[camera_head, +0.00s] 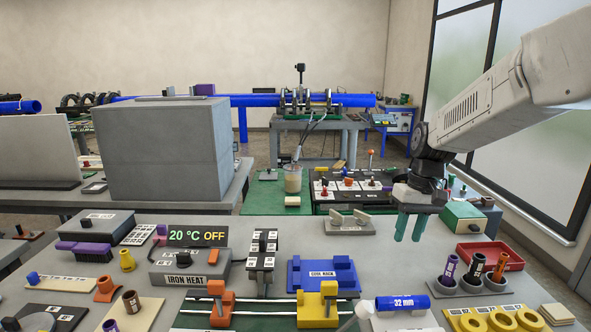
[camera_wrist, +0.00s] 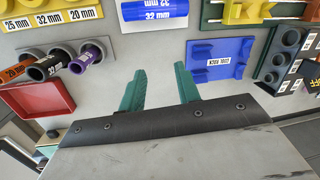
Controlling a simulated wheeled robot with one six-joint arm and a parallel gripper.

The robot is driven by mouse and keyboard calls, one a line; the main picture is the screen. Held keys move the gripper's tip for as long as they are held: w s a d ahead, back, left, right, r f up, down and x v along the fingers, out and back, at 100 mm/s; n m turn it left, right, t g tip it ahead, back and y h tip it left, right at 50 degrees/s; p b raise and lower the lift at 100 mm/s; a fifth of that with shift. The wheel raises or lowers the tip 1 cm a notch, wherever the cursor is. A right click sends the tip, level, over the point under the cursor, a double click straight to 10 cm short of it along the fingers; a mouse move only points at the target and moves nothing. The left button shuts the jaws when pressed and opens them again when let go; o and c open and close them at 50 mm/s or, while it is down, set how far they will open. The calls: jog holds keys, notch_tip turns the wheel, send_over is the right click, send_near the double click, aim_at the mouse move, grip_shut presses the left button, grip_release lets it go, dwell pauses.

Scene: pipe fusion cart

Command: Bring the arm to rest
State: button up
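My arm reaches in from the upper right of the head view, and my gripper (camera_head: 411,230) points down above the right part of the grey bench (camera_head: 250,230). Its two green fingers are apart with nothing between them. In the wrist view my gripper (camera_wrist: 160,82) also shows open and empty, with bare grey bench surface beyond the fingers. The fingertips appear clear of the bench and touch nothing that I can see.
Near the gripper are a red tray (camera_head: 489,255), a holder with several upright tubes (camera_head: 475,275), a blue 32 mm pipe (camera_head: 403,302), a blue cradle (camera_head: 322,275) and a yellow clamp (camera_head: 318,305). A large grey box (camera_head: 160,150) stands at the left.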

jog(key=s+r+m+t, duration=0.1)
jog(key=s+r, duration=0.1)
jog(key=s, duration=1.4)
jog(key=s+r+t+h, duration=0.1)
jog(key=s+r, duration=0.2)
jog(key=s, duration=1.3)
jog(key=shift+d+m+h, duration=0.25)
jog(key=shift+m+h, duration=0.05)
jog(key=shift+m, duration=0.1)
